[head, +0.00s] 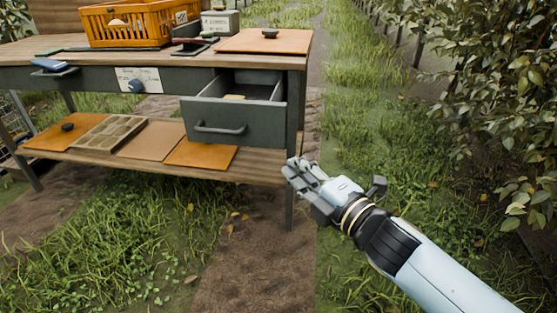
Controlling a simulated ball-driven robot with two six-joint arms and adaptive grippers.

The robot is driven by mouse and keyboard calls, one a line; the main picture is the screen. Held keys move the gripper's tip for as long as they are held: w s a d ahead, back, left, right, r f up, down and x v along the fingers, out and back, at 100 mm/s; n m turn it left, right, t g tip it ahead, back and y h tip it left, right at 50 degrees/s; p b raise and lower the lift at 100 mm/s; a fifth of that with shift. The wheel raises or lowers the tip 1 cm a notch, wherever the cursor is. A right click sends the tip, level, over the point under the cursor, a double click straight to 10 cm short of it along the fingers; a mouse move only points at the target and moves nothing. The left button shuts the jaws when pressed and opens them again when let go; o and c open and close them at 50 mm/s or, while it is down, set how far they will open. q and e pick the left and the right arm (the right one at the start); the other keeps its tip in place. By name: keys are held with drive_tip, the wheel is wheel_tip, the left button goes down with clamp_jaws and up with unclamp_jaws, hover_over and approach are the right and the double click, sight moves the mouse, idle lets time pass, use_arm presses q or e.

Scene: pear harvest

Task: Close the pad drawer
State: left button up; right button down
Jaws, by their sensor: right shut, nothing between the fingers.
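The pad drawer (234,122) is a dark grey drawer with a bar handle (220,128) at the right end of the workbench. It is pulled out towards me. A small yellowish item (234,97) lies inside; the rest of its contents is hidden by the drawer front. My right gripper (291,168) is shut and empty. In the picture its fingertips are just below and right of the drawer front's lower right corner, by the bench leg; I see no contact with the drawer. My left gripper is out of view.
The wooden benchtop (190,57) carries an orange crate (128,24), a grey box (220,22) and an orange board (265,41) with a dark knob. The lower shelf (255,171) holds several boards and a divided tray (110,137). Bushes (510,110) stand at right; grass between is open.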

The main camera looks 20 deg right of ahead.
drive_tip(key=w, duration=0.8)
drive_tip(key=w+f, duration=0.1)
drive_tip(key=w, duration=0.3)
drive_tip(key=shift+w+a, duration=0.1)
drive_tip(key=shift+w, duration=0.05)
drive_tip(key=shift+w+d+r, duration=0.15)
drive_tip(key=shift+w+d, duration=0.15)
drive_tip(key=shift+w, duration=0.25)
